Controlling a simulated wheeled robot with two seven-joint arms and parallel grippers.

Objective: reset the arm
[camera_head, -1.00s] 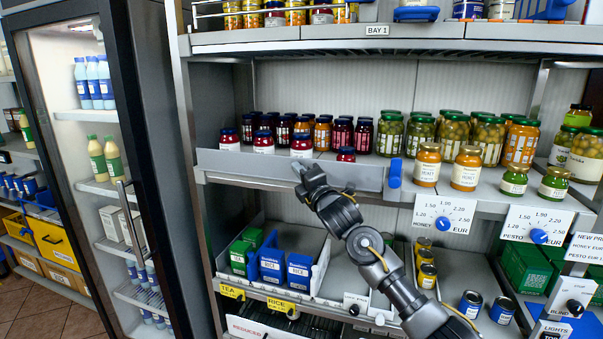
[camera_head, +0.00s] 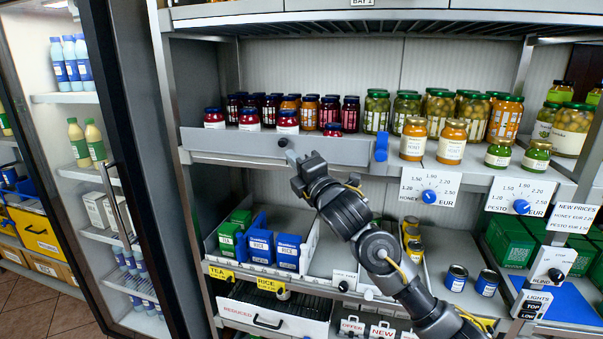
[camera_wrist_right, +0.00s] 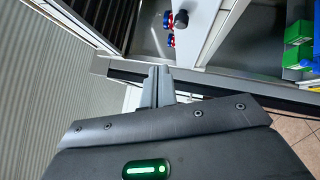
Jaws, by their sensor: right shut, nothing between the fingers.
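My right arm comes up from the bottom right in the head view. Its gripper (camera_head: 288,158) is shut and empty, in front of the middle shelf's grey front board (camera_head: 235,144). Small red jars (camera_head: 288,123) stand behind that board, above the gripper. In the right wrist view, the two grey fingers (camera_wrist_right: 158,86) lie together with nothing between them. My left gripper is in neither view.
Honey jars (camera_head: 415,139) and a blue price dial (camera_head: 429,196) are to the right. Below are blue rice packs (camera_head: 260,242) and dark cans (camera_head: 456,278). A glass-door fridge (camera_head: 130,200) stands at left. A blue divider (camera_head: 381,148) sticks out at the shelf edge.

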